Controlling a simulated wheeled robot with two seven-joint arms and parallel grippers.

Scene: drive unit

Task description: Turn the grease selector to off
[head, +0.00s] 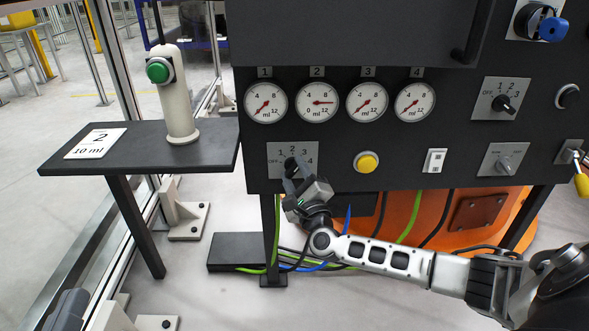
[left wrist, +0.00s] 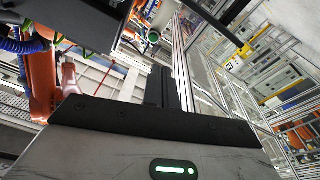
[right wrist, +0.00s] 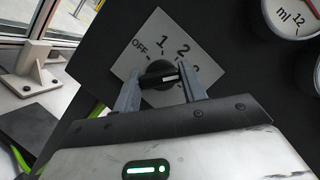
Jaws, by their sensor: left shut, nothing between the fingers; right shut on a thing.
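The selector plate (head: 280,152) with OFF and numbers around a dark knob is at the lower left of the black panel, below the gauges. My right gripper (head: 291,166) is shut on this knob. In the right wrist view, the black bar knob (right wrist: 160,75) sits between the two fingertips (right wrist: 160,92). Its white mark is on its right side, toward the partly hidden 3. OFF, 1 and 2 are readable; the 4 is hidden there. My left gripper (left wrist: 168,88) is shut and empty in the left wrist view, away from the panel.
Nearby are a yellow button (head: 367,162), a white switch (head: 436,161), and another OFF-to-3 selector (head: 503,104). A side table (head: 90,165) carries a post with a green button (head: 159,70).

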